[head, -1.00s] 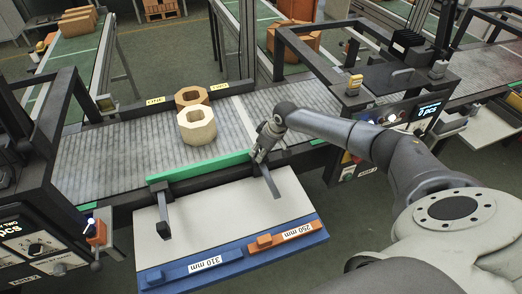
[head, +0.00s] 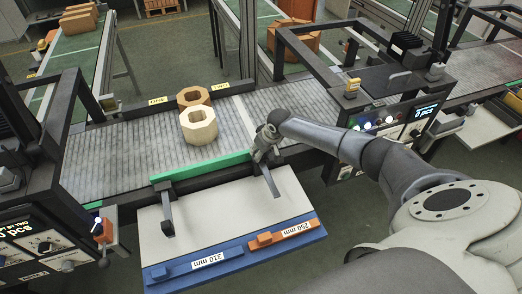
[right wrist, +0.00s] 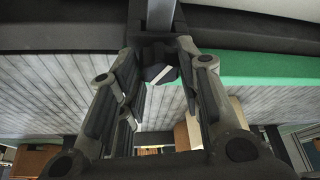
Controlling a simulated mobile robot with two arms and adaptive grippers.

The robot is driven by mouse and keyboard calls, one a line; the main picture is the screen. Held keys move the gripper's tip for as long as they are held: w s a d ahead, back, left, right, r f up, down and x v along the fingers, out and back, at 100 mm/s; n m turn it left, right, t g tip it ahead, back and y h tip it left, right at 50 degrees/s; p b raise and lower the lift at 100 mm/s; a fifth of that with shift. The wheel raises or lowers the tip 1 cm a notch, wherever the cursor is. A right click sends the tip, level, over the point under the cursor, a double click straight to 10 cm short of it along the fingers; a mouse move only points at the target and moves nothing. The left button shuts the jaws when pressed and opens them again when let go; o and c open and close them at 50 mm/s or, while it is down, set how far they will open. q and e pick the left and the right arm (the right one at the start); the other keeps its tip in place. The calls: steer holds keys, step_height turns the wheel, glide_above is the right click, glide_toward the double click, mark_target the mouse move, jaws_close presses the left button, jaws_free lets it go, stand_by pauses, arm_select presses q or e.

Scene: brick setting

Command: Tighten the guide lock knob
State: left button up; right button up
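The green guide rail (head: 201,166) lies along the near edge of the grey roller conveyor, on two dark brackets. In the head view my right gripper (head: 260,153) is at the right bracket (head: 271,182), at the right end of the green rail, and hides the knob there. In the right wrist view a black faceted lock knob (right wrist: 158,62) sits between the spread fingers of my right gripper (right wrist: 159,70). The fingers look open around it, without a clear grip. The left bracket (head: 167,213) stands free. My left gripper is not in view.
Two octagonal pieces, one pale (head: 198,125) and one brown (head: 193,97), stand on the conveyor (head: 120,150) beyond the rail. A pale panel (head: 220,215) in front carries a blue 310 mm bar (head: 180,271) and an orange 250 mm bar (head: 285,235). Black frames flank both sides.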

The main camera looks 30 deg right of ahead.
steer(key=o, duration=0.4)
steer(key=v, duration=1.2)
stand_by(0.5)
